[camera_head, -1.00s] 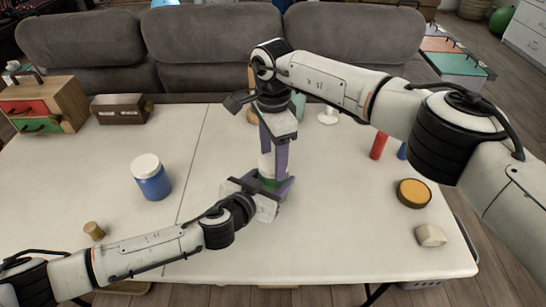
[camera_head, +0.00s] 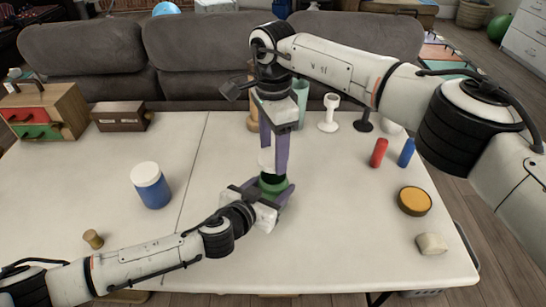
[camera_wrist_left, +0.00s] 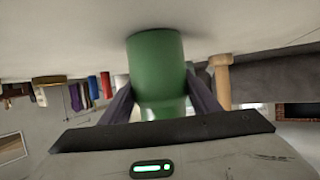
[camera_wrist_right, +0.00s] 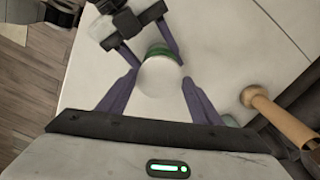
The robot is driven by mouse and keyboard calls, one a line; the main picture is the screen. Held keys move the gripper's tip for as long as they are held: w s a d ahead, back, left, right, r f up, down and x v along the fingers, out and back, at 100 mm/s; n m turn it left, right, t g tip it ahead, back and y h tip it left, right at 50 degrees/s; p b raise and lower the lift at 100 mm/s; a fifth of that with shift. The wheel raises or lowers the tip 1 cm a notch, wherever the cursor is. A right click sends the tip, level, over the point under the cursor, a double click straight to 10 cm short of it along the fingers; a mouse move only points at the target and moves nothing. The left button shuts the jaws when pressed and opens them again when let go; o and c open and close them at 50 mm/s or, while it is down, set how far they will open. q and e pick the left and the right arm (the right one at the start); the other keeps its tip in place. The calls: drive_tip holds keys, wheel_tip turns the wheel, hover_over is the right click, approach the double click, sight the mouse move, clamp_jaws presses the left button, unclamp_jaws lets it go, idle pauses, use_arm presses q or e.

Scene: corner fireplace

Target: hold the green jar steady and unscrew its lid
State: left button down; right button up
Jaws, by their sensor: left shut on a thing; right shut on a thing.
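The green jar (camera_head: 276,187) stands on the white table, gripped low by my left gripper (camera_head: 272,197). In the left wrist view the jar (camera_wrist_left: 157,75) is between the two purple fingers. My right gripper (camera_head: 273,158) comes from above and is shut on the white lid (camera_head: 266,160). In the right wrist view the round lid (camera_wrist_right: 160,76) is between the fingers, with the jar's green rim partly hidden behind it. In the head view the jar's dark top shows below the lid, which appears raised off it.
A blue jar with white lid (camera_head: 151,186) and a cork (camera_head: 93,239) are left. A red cylinder (camera_head: 379,153), a blue cylinder (camera_head: 406,153), a yellow-topped round tin (camera_head: 414,201) and a pale block (camera_head: 431,243) are right. Candle holders (camera_head: 328,113) stand behind.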

use_arm(q)
drive_tip(key=c, duration=0.6)
unclamp_jaws()
drive_tip(key=shift+o, duration=0.2)
